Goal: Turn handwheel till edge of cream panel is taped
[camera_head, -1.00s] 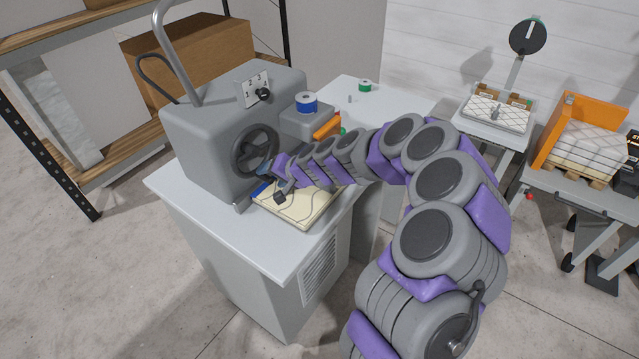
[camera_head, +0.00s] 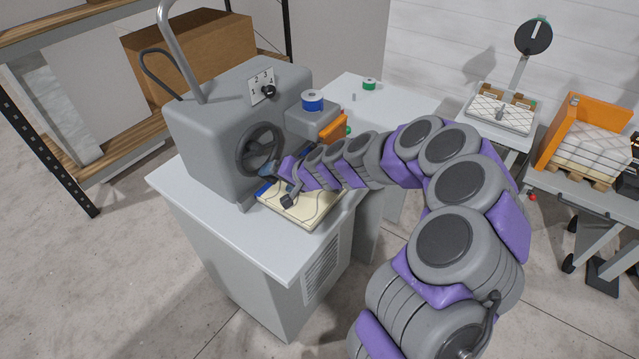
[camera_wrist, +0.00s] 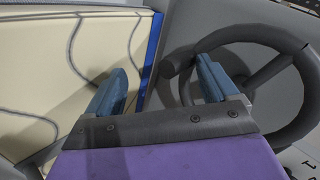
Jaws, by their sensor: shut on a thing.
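The dark handwheel (camera_head: 258,150) is on the side of the grey machine (camera_head: 205,140). In the wrist view its rim and spokes (camera_wrist: 290,68) fill the right side. The cream panel (camera_head: 305,212) lies flat on the bench below the wheel and shows at left in the wrist view (camera_wrist: 45,60). A blue strip (camera_wrist: 152,62) runs along its edge by the machine. My gripper (camera_head: 277,172) is at the wheel's lower right, above the panel. Its blue fingers (camera_wrist: 160,67) straddle the wheel's stubby handle and are shut on it; the exact contact is hard to see.
A blue spool (camera_head: 312,100) sits on the machine, with an orange part (camera_head: 334,127) beside it. A dial plate (camera_head: 263,88) is on the machine. A green spool (camera_head: 369,84) stands on the back bench.

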